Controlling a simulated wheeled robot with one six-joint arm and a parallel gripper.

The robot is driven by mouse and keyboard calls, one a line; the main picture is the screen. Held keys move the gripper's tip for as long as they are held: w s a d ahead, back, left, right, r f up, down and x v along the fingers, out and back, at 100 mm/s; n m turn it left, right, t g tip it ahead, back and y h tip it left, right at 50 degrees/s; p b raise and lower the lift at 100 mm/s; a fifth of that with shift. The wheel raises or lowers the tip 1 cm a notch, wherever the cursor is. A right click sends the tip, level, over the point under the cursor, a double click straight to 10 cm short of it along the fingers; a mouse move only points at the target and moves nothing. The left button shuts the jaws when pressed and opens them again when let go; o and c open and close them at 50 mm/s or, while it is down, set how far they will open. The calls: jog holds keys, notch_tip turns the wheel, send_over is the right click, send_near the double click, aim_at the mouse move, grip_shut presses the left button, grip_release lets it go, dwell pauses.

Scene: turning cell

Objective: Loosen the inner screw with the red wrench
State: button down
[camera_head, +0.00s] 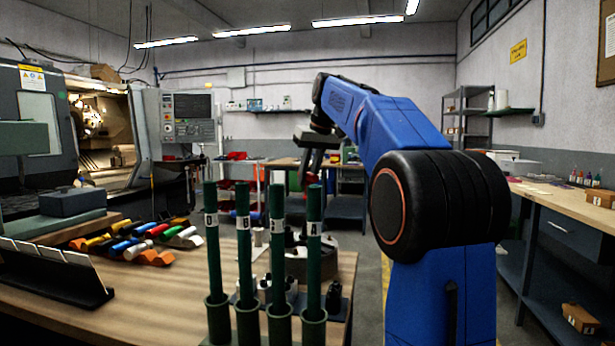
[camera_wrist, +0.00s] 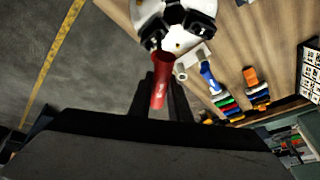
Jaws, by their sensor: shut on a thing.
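My gripper (camera_wrist: 160,95) is shut on the red wrench (camera_wrist: 161,75), whose red handle sticks out between the two dark fingers in the wrist view. In the head view my gripper (camera_head: 314,163) hangs at the end of the raised blue arm, and only a little red shows below it. In the wrist view, the wrench's far end lies in line with the edge of a white round fixture (camera_wrist: 147,12) with black holders; I cannot tell whether they touch. I cannot make out the inner screw in either view.
Green tubes (camera_head: 245,240) with letter labels stand upright at the front of the wooden table (camera_head: 150,310). Coloured handles (camera_head: 130,247) lie at its left. A blue-handled tool (camera_wrist: 209,76) lies beside the fixture. A lathe (camera_head: 100,130) stands back left, a workbench (camera_head: 560,210) right.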

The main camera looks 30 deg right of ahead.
jog(key=shift+f, duration=0.45)
dwell(0.6)
jog(key=shift+n+y, duration=0.6)
jog(key=shift+n, duration=0.8)
jog(key=shift+n+g, duration=0.3)
jog(key=shift+n, duration=0.1)
jog(key=shift+n+y, duration=0.5)
jog(key=shift+n, duration=0.5)
jog(key=shift+f, duration=0.1)
jog(key=shift+a+n+g+y, duration=0.1)
jog(key=shift+n+g+y, duration=0.4)
jog(key=shift+n, duration=0.9)
